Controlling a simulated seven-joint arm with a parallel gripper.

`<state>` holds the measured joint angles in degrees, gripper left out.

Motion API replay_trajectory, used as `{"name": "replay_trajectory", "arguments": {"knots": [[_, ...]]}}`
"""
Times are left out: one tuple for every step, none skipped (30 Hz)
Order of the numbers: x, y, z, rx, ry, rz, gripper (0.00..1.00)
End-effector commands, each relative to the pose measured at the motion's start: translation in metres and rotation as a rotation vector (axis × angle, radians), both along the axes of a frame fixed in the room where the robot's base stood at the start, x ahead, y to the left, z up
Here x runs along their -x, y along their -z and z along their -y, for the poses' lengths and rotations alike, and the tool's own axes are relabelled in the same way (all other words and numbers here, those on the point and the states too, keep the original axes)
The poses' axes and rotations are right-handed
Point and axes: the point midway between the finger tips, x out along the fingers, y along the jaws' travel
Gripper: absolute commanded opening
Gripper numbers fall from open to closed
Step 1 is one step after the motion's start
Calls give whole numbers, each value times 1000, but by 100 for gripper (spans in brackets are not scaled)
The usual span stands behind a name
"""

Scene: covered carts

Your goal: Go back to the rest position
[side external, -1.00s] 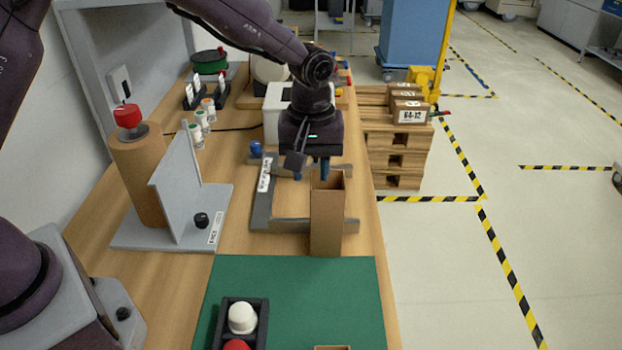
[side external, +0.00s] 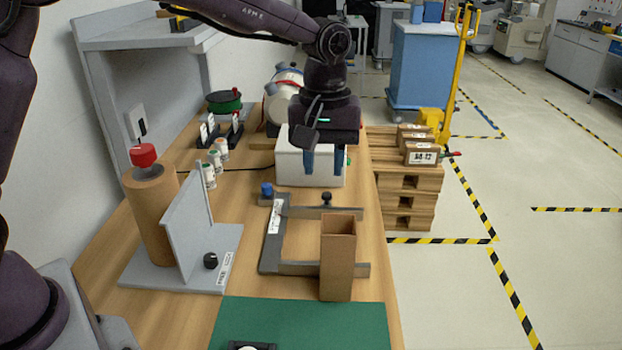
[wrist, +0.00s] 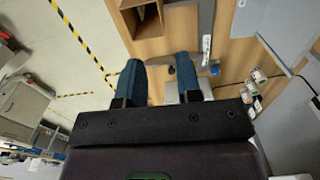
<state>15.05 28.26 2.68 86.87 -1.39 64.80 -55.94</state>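My gripper (side external: 324,165) hangs over the workbench with its two blue fingers pointing down and spread apart. Nothing is between them. It is above and behind the tall, open-topped brown box (side external: 337,270), clear of it. The white box stands behind the fingers. In the wrist view my gripper (wrist: 160,65) also shows two separated, empty fingers. The brown box (wrist: 128,20) is at the top of that view, apart from the fingertips; I cannot make out any contents.
A grey frame (side external: 270,245) lies around the brown box's left side. A grey angled stand (side external: 190,240) and a brown cylinder (side external: 150,220) with a red top stand left. The white box (side external: 290,170) is behind. A green mat (side external: 300,322) lies in front. Pallets (side external: 405,190) stand right.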

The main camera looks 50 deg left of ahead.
Motion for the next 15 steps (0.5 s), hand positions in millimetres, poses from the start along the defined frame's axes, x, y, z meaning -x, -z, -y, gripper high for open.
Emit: {"name": "replay_trajectory", "arguments": {"knots": [[-1,0,0,1,28,4,32],[-1,1,0,1,54,7,32],[1,4,0,-1,95,2,32],[4,9,-1,-3,131,-8,32],[9,13,-2,-5,172,-18,32],[17,14,-4,-4,234,-22,32],[24,13,-7,-3,281,-20,32],[32,9,-10,-2,325,-15,32],[41,4,-15,0,376,-3,32],[47,0,-18,1,409,4,32],[54,-4,-22,2,440,13,32],[63,-10,-26,2,481,28,32],[70,-14,-30,1,510,38,32],[78,-19,-34,0,539,50,32],[89,-25,-39,-3,577,70,32]]}}
